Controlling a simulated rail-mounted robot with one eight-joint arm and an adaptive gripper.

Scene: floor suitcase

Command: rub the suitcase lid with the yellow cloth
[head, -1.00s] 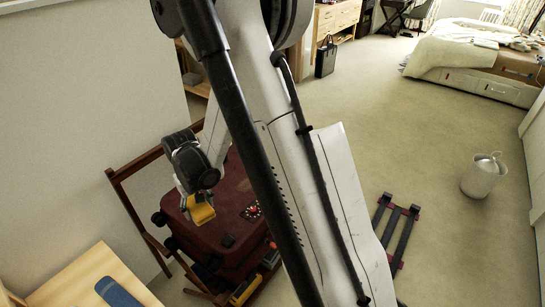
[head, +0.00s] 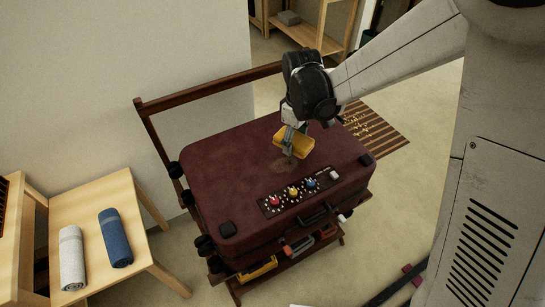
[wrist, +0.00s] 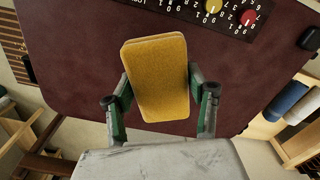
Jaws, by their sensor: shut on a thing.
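The dark red suitcase (head: 225,178) lies flat on a dark wooden rack, its lid facing up. My gripper (head: 288,141) is over the far right part of the lid, shut on the yellow cloth (head: 300,147). In the wrist view the cloth (wrist: 157,78) is a flat, folded pad between my two fingers (wrist: 161,107), with the lid (wrist: 85,62) behind it. A brownish smudge (head: 284,164) shows on the lid just beside the cloth. I cannot tell whether the cloth touches the lid.
A panel with coloured dials (head: 300,192) sits along the lid's near edge. A wooden bench (head: 78,212) at the left holds a grey rolled towel (head: 72,258) and a blue one (head: 115,238). A striped mat (head: 375,130) lies behind the suitcase. A wall stands at the left.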

